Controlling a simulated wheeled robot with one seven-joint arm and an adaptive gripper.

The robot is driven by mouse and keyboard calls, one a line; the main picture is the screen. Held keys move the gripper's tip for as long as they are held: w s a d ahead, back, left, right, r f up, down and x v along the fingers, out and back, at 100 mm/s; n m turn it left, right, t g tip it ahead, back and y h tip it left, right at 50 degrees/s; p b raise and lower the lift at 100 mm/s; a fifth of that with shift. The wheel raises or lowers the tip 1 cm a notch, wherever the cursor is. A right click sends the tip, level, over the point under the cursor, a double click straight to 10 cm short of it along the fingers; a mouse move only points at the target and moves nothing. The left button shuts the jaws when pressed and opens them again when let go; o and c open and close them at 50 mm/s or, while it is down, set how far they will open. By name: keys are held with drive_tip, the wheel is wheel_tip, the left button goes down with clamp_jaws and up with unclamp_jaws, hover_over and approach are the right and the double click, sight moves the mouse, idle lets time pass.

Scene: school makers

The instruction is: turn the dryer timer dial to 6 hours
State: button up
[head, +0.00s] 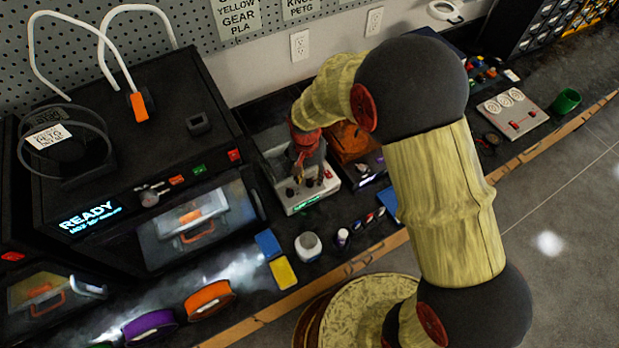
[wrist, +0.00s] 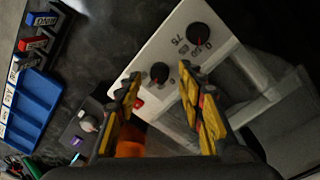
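The dryer is a white-fronted unit (head: 302,206) with a small green display, on the bench below my arm in the head view. In the wrist view its white panel (wrist: 180,17) carries two black dials with red pointers. One dial (wrist: 199,37) is at the upper right, with printed numbers beside it. The other dial (wrist: 159,71) appears between my fingertips; its scale is partly hidden and I cannot tell which is the timer. My gripper (wrist: 160,82) is open, fingers either side of this dial; contact is not clear. In the head view my gripper (head: 309,165) hangs over the dryer.
A black printer (head: 120,130) stands left of the dryer. A white jar (head: 308,246) and blue and yellow blocks (head: 283,273) lie in front. An orange item (head: 352,142) is close on the right. A blue tray (wrist: 35,103) shows in the wrist view.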

sight(308, 181)
wheel_tip(308, 181, up, 10)
drive_tip(key=shift+a+r, duration=0.25)
drive_tip(key=shift+w, duration=0.1)
idle(0.5)
drive_tip(key=s+d+r+n+t, duration=0.2)
drive_tip(key=s+d+r+t, duration=0.1)
drive_tip(key=s+d+r, duration=0.5)
drive_tip(key=s+d+r+n+t+b, duration=0.1)
drive_tip(key=s+d+r+n+t, duration=0.1)
drive_tip(key=s+d+r, duration=0.6)
drive_tip(key=s+r, duration=0.3)
drive_tip(key=r, duration=0.1)
drive_tip(key=shift+s+d+r+t+y, duration=0.15)
drive_tip(key=shift+s+r+t+y, duration=0.15)
drive_tip(key=shift+s+r+t, duration=0.1)
